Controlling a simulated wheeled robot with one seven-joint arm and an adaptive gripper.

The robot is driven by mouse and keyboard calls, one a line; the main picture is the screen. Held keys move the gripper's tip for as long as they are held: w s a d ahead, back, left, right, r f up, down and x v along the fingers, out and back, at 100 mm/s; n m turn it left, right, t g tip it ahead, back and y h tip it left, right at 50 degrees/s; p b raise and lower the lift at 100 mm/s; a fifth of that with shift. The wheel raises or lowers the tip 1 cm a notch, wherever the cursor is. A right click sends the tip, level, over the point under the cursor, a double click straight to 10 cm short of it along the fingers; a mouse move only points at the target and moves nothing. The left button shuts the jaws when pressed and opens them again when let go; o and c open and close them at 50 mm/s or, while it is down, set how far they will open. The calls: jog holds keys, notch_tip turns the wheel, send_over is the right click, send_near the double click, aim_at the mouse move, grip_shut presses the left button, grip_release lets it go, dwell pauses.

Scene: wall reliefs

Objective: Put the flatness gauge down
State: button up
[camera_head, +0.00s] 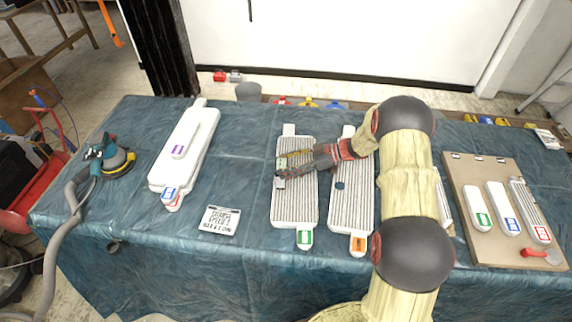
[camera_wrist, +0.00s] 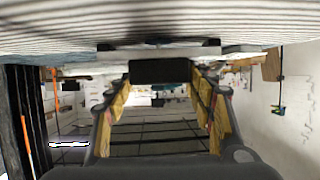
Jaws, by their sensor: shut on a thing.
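My gripper (camera_head: 292,163) reaches left from the arm and is low over the ribbed white panel with the green label (camera_head: 295,205). It is shut on the flatness gauge, which shows in the wrist view as a black block (camera_wrist: 160,71) between the fingertips, with a grey bar along the panel side. The bar is close to the ribbed surface at the top of that view; I cannot tell whether it touches. In the head view the gauge is small and mostly hidden by the fingers.
A ribbed panel with an orange label (camera_head: 346,215) lies just right, partly behind my arm. White panels (camera_head: 185,150) and a sander (camera_head: 108,160) lie left. A printed card (camera_head: 219,221) lies in front. A board (camera_head: 475,185) with labelled pieces is at right. Cloth between card and left panels is clear.

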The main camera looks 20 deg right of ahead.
jog(key=o, duration=1.2)
jog(key=shift+o, duration=0.2)
